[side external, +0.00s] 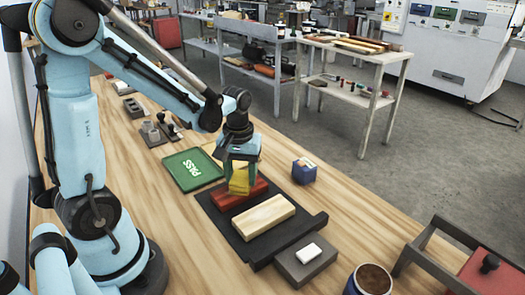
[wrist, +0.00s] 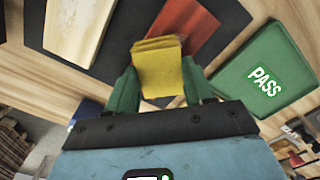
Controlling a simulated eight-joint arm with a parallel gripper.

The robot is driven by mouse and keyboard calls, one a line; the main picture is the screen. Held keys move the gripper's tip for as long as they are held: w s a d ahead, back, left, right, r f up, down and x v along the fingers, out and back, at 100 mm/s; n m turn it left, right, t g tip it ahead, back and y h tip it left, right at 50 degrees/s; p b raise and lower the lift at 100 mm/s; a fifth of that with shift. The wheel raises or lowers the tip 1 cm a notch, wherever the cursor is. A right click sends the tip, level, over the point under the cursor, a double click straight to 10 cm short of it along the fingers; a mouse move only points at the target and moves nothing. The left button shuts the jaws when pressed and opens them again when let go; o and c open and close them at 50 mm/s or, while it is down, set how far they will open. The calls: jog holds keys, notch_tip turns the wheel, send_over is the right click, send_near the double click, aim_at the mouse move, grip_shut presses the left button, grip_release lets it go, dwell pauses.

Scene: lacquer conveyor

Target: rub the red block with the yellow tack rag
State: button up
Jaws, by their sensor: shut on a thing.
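The red block (side external: 257,186) lies on a black mat (side external: 225,222) in the side view, and it also shows in the wrist view (wrist: 193,27). In the wrist view the rag (wrist: 158,68) sits between the two green fingers and overlaps the near end of the red block. The rag looks to be at the block's top, but I cannot tell if they touch.
A pale wooden block (side external: 264,216) lies beside the red one on the mat. A green PASS tray (side external: 193,169) is to the left and a small blue box (side external: 304,170) to the right. A grey block with a white piece (side external: 308,252) and a cup (side external: 370,279) stand in front.

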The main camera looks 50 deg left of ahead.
jog(key=shift+s, duration=2)
jog(key=shift+w, duration=3.8)
jog(key=shift+s+r, duration=0.1)
jog(key=shift+r, duration=3.9)
jog(key=shift+f, duration=0.1)
